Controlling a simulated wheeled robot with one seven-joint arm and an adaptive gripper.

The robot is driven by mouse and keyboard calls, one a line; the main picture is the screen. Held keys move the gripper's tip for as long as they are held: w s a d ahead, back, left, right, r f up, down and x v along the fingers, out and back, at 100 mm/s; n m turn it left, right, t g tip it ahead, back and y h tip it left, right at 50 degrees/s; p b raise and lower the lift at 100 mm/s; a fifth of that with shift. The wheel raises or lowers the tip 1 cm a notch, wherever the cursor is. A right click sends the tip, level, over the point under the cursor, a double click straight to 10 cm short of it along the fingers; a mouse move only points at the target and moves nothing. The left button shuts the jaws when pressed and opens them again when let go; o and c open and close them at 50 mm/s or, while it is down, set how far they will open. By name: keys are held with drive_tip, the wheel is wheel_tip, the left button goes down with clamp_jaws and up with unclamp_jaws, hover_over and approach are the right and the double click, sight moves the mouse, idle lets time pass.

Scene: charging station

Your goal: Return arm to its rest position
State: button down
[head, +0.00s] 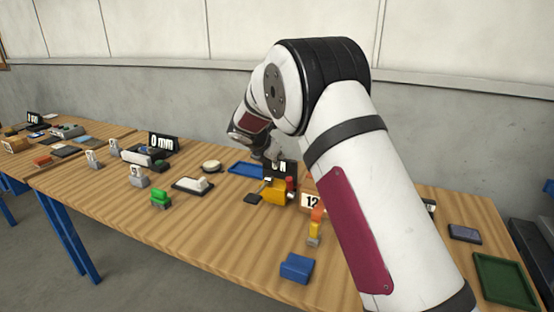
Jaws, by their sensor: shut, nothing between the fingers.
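My arm (345,190) rises from the lower right of the head view, bends at a black-banded joint above the table, and reaches down and away to the left. My gripper (272,156) hangs over the far part of the wooden table (225,222), near a blue tray (243,169) and a black sign (283,170). It is small and partly hidden by my own wrist. It appears shut with nothing held.
Below the arm stand a yellow device (275,192), a box marked 12 (311,201), an orange-and-yellow piece (315,228) and a blue block (297,267). A green tray (503,281) lies at right. The table's front middle is mostly clear. A wall stands behind.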

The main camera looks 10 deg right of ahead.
drive_tip(key=s+d+r+m+g+y, duration=0.1)
drive_tip(key=s+d+r+m, duration=0.1)
drive_tip(key=s+r+m, duration=0.5)
drive_tip(key=s+d+r+m, duration=0.2)
drive_tip(key=s+r, duration=0.1)
drive_tip(key=s, duration=0.7)
drive_tip(key=s+d+r+m+g+y, duration=0.1)
drive_tip(key=s+r+m, duration=0.4)
drive_tip(key=s, duration=0.4)
drive_tip(key=s+a+f+m+y, duration=0.2)
drive_tip(key=s+m, duration=0.4)
drive_tip(key=s, duration=0.7)
drive_tip(key=s+a+f+m+y, duration=0.2)
drive_tip(key=s+m, duration=0.4)
drive_tip(key=s, duration=0.7)
drive_tip(key=shift+s+g, duration=0.3)
drive_tip(key=shift+s, duration=0.1)
